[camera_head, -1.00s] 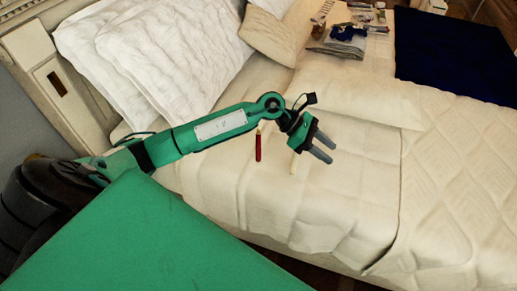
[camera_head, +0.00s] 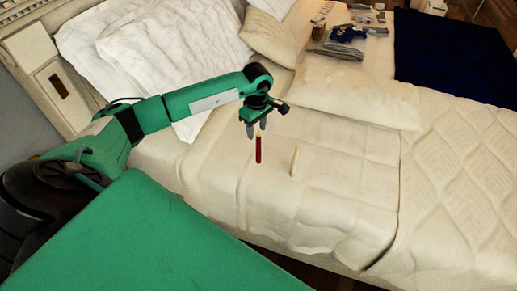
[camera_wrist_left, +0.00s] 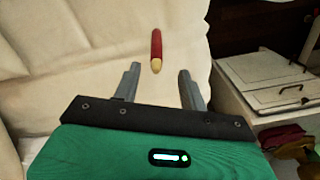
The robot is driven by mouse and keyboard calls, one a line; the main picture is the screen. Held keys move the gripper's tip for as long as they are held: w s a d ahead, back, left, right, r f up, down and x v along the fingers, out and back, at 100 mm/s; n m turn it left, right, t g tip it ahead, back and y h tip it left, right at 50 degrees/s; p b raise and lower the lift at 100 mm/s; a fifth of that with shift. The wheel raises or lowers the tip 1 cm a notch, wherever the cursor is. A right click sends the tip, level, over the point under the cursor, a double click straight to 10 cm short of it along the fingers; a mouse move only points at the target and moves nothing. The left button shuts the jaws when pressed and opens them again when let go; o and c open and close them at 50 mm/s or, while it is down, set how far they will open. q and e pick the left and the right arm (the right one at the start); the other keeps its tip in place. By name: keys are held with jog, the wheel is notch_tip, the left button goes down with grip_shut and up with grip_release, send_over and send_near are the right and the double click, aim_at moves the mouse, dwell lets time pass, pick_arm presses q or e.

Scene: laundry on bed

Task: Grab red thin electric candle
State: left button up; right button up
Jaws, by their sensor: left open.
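The red thin candle (camera_head: 258,148) stands upright on the bed, with a pale tip. In the left wrist view the candle (camera_wrist_left: 156,50) shows ahead of the fingers, its pale tip toward me, about midway between them. My left gripper (camera_head: 256,128) is open and empty, its fingers pointing down right above the candle's top. The fingers also show in the left wrist view (camera_wrist_left: 160,85), apart. Whether a finger touches the candle cannot be told. My right gripper is not in view.
A cream candle (camera_head: 294,161) stands a little to the right of the red one. Pillows (camera_head: 150,60) lie at the back left. Folded clothes (camera_head: 340,42) and a dark blue cloth (camera_head: 455,55) lie farther back. The bed (camera_head: 340,200) is clear in front.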

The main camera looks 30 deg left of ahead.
aim_at(259, 141)
pick_arm(q)
jog(key=shift+f, duration=0.8)
jog(key=f, duration=0.1)
jog(key=f+p, duration=0.1)
jog(key=f, duration=0.1)
jog(key=f+p, duration=0.1)
jog(key=f, duration=0.1)
jog(key=shift+w+d, duration=0.25)
jog(key=shift+d, duration=0.05)
jog(key=shift+f, duration=0.2)
jog(key=shift+c, duration=0.9)
grip_shut()
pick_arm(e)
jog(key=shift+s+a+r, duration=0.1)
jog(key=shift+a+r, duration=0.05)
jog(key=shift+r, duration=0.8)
